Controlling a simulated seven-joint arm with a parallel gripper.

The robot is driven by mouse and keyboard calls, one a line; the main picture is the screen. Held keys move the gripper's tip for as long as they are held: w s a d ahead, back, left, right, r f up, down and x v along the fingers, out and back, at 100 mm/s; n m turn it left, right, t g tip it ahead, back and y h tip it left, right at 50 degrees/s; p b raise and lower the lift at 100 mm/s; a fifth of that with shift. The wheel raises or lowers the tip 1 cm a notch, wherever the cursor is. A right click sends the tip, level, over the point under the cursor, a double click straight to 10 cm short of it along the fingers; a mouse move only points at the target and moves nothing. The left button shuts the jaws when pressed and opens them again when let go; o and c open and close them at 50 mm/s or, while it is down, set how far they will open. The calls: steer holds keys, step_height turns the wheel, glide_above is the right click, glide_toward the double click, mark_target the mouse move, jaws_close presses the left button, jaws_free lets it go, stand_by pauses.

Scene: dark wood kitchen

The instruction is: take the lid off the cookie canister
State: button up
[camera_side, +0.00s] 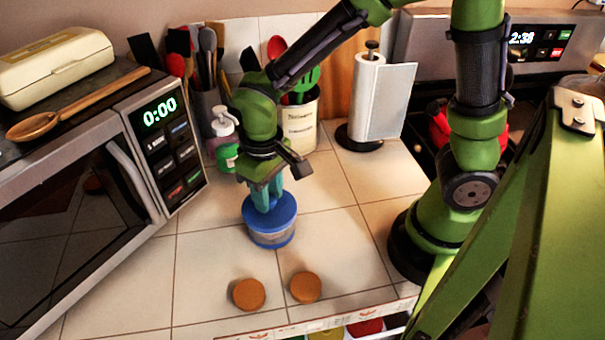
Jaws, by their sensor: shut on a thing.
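The cookie canister (271,238) stands upright on the tiled counter, with a clear-looking body. Its blue lid (286,211) sits on top of it, and I see no gap between them. My gripper (266,203) points down from above with its teal fingers at the lid's middle. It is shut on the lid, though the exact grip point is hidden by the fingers. Two round brown cookies, one on the left (249,294) and one on the right (306,287), lie on the counter in front of the canister.
A microwave (80,215) stands at the left. A soap bottle (223,135), a white utensil crock (300,125) and a paper towel holder (380,95) stand behind. Bare tiles (340,235) lie right of the canister, before my base. The counter's front edge is close to the cookies.

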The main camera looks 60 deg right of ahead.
steer(key=shift+c, duration=0.5)
step_height(320, 180, up, 9)
steer(key=w+d+r, duration=0.2)
steer(key=w+d, duration=0.5)
steer(key=d, duration=0.6)
steer(key=s+f+n, duration=0.1)
steer(key=s+f, duration=0.3)
steer(key=s+a+f+n, duration=0.1)
steer(key=s+f+n, duration=0.1)
steer(key=s+f, duration=0.2)
steer(key=s+a+f+n, duration=0.1)
steer(key=s+f, duration=0.4)
steer(key=s, duration=0.1)
steer(key=shift+n, duration=0.3)
steer(key=shift+w+f, duration=0.1)
steer(key=shift+f, duration=2)
steer(key=shift+f, duration=0.1)
